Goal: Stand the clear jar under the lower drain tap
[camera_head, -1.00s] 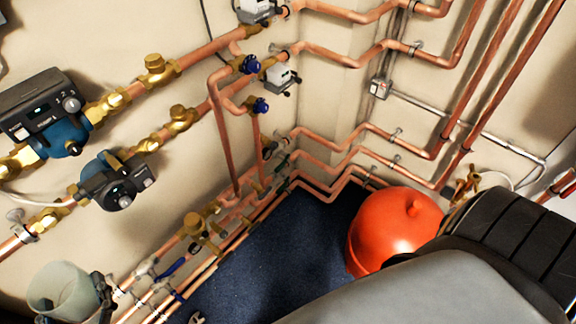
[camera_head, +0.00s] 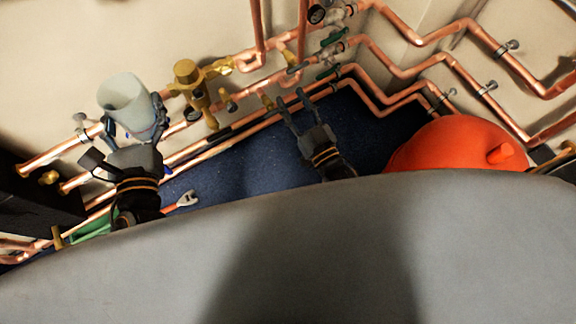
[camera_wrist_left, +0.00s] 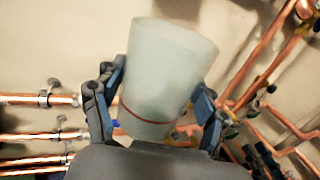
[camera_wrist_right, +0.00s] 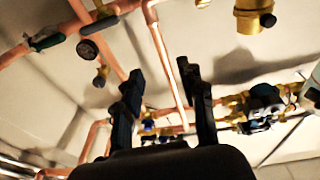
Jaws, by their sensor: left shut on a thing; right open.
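The clear jar (camera_head: 124,95), pale and cup-shaped, is in front of the copper pipes at the left of the head view. My left gripper (camera_head: 135,127) is shut on it from both sides and holds it slightly tilted. The left wrist view shows the jar (camera_wrist_left: 167,75) between both fingers. Small brass taps, one of them a tap (camera_head: 267,101), sit on the low pipes to the right of the jar. I cannot tell which is the lower drain tap. My right gripper (camera_head: 293,99) is open and empty in front of the low pipes.
A brass valve body (camera_head: 190,85) stands right beside the jar. A red vessel (camera_head: 445,148) is at the right. A wrench (camera_head: 186,200) lies on the blue floor (camera_head: 235,170). Floor between the grippers looks clear.

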